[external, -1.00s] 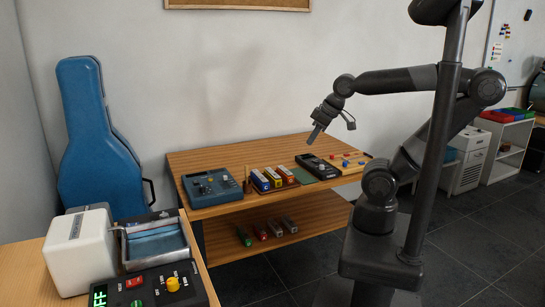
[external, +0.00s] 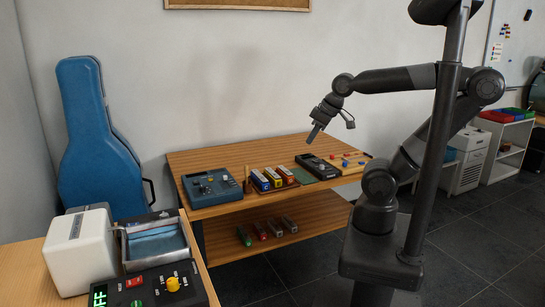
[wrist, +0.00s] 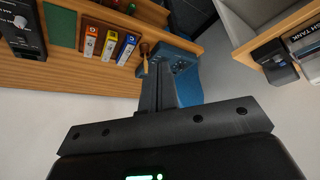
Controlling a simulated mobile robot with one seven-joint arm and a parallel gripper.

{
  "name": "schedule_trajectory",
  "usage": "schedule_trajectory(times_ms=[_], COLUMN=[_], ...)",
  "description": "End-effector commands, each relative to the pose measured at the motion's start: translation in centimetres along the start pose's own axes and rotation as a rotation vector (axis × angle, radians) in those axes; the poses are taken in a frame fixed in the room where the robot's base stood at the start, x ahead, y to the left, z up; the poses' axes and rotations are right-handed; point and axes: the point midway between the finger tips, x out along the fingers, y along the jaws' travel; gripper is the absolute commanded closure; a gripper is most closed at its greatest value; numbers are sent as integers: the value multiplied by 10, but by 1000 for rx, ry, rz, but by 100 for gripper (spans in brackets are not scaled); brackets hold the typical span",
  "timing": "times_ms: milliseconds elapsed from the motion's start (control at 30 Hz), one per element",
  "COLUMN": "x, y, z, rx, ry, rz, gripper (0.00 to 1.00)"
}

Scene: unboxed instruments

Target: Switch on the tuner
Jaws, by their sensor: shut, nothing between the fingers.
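No label clearly reading tuner can be made out. A dark device (external: 318,167) lies on the wooden table, toward its right side; a dark device with a round knob (wrist: 22,28) shows at the upper left of the wrist view. A blue box with knobs (external: 212,187) sits at the table's left end, and a blue box (wrist: 183,72) shows beyond my fingers in the wrist view. My gripper (external: 315,134) is shut and empty, pointing down in the air above the dark device, apart from it. In the wrist view its fingers (wrist: 163,68) are together.
A near table at left holds a black panel (external: 150,293) with a green display and yellow knob, a metal tray and a white box (external: 80,252).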

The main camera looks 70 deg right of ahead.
Motion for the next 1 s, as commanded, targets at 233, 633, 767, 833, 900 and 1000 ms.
schedule_trajectory(times_ms=[233,633,767,833,900,1000], x=[7,33,44,51,57,67], y=[31,123,159,179,200,230], z=[-30,-78,-86,-89,-90,-90], rx=[-75,-253,-310,-339,-369,-411], ry=[-73,-215,-258,-281,-302,-333], rz=[3,-25,-42,-54,-67,-87], gripper=[100,100,100,100,100,100])
